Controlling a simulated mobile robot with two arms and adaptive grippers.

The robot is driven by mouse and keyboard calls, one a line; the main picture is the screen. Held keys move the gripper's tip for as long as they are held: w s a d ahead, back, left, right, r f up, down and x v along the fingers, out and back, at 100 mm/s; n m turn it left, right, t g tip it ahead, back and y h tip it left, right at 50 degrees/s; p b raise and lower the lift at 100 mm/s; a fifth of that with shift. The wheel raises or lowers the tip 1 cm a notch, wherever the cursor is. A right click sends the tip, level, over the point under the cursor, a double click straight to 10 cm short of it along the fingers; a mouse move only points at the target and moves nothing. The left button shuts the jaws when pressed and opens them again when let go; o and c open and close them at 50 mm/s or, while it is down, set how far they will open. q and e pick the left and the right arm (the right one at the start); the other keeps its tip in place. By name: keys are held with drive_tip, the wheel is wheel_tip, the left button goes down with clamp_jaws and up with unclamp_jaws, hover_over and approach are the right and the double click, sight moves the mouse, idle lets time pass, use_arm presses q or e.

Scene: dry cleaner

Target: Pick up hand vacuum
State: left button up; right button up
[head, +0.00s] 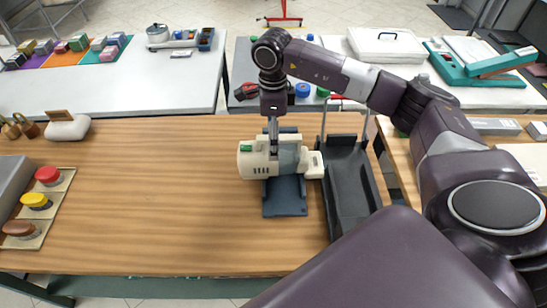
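The hand vacuum (253,165) is a beige and grey device with a green patch on its left end. It lies across a dark blue-grey base (285,205) on the wooden table. My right gripper (273,150) points straight down at the middle of the vacuum from above. Its fingertips overlap the vacuum's top, and I cannot tell whether they close on it. My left gripper is out of view.
A black tray-like trolley (352,190) with an upright handle stands right beside the vacuum. Red, yellow and brown knobs (37,201) sit at the table's left edge. A white device (68,128) is at the back left. The table's left middle is clear.

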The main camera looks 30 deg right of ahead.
sight(281, 154)
drive_tip(key=shift+s+f, duration=0.2)
drive_tip(key=shift+f, duration=0.15)
drive_tip(key=f+p, duration=0.1)
drive_tip(key=f, duration=0.2)
drive_tip(key=f+p, duration=0.1)
drive_tip(key=shift+s+d+f+p, duration=0.1)
drive_tip(key=shift+d+f+p, duration=0.05)
drive_tip(key=shift+d+p, duration=0.15)
drive_tip(key=shift+f, duration=0.35)
drive_tip(key=shift+a, duration=0.1)
drive_tip(key=shift+c, duration=0.6)
drive_tip(key=shift+r, duration=0.15)
drive_tip(key=c, duration=2)
